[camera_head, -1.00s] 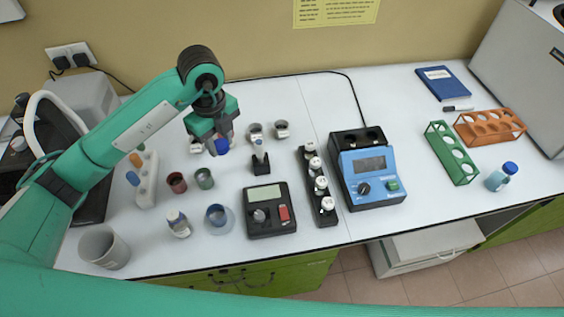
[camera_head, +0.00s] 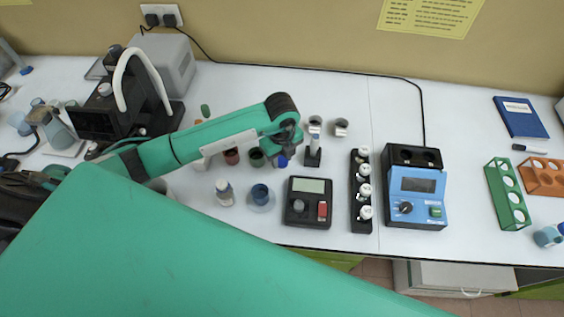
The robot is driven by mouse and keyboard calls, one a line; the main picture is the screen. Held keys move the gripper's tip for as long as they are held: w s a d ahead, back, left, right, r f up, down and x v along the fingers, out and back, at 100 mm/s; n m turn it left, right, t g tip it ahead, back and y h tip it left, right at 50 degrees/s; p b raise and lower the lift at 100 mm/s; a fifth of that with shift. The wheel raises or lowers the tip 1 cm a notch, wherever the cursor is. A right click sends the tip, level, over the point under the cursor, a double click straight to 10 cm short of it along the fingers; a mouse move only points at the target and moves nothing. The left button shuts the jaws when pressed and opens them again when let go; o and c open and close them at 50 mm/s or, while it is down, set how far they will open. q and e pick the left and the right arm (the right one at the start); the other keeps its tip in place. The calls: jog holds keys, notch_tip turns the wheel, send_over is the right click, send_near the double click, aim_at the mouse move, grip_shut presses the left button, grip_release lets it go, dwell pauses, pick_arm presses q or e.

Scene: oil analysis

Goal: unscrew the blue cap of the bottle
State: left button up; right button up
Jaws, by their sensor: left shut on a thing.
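My left gripper (camera_head: 283,153) is at the end of the green arm, over the middle of the bench, pointing down. It is shut on a small blue thing that looks like a blue cap (camera_head: 282,161). The gripper hides much of it, and I cannot tell whether a bottle is under it. A small clear bottle with bluish contents (camera_head: 546,237) is at the right edge, with a blue top cut by the frame. A small white bottle (camera_head: 225,192) stands on the bench left of the gripper. My right gripper is not in view.
A beaker with a blue rim (camera_head: 260,195), a dark scale (camera_head: 309,202), a black vial rack (camera_head: 361,190) and a blue instrument (camera_head: 416,187) stand close to the gripper. Green (camera_head: 507,193) and orange (camera_head: 543,176) racks are at right.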

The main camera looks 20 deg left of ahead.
aim_at(282, 172)
pick_arm(q)
notch_tip(282, 172, down, 4)
jog(key=shift+f+p, duration=0.1)
jog(key=shift+p, duration=0.5)
jog(key=shift+f, duration=0.25)
jog(key=shift+f, duration=0.2)
jog(key=o, duration=1.1)
jog(key=shift+c, duration=0.2)
